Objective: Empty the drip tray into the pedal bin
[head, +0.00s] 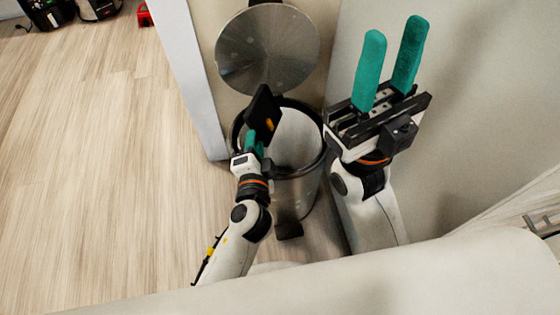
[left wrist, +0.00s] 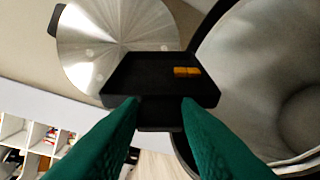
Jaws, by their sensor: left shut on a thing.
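The drip tray (head: 260,108) is a small black tray. My left gripper (head: 254,145) is shut on its near end and holds it over the left side of the pedal bin's opening. The tray looks tilted in the head view. A small orange-yellow piece (left wrist: 187,72) lies in the tray (left wrist: 140,78) in the left wrist view. The pedal bin (head: 298,195) is a metal cylinder with a dark rim and pale inside. Its round metal lid (head: 268,48) stands open behind it. My right gripper (head: 395,32) is open and empty, right of the bin.
The bin stands close to pale walls or panels behind and to its right. A dark pedal (head: 288,230) is at its foot. Wooden floor (head: 90,150) is clear on the left. White shelving (left wrist: 38,138) shows in the left wrist view.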

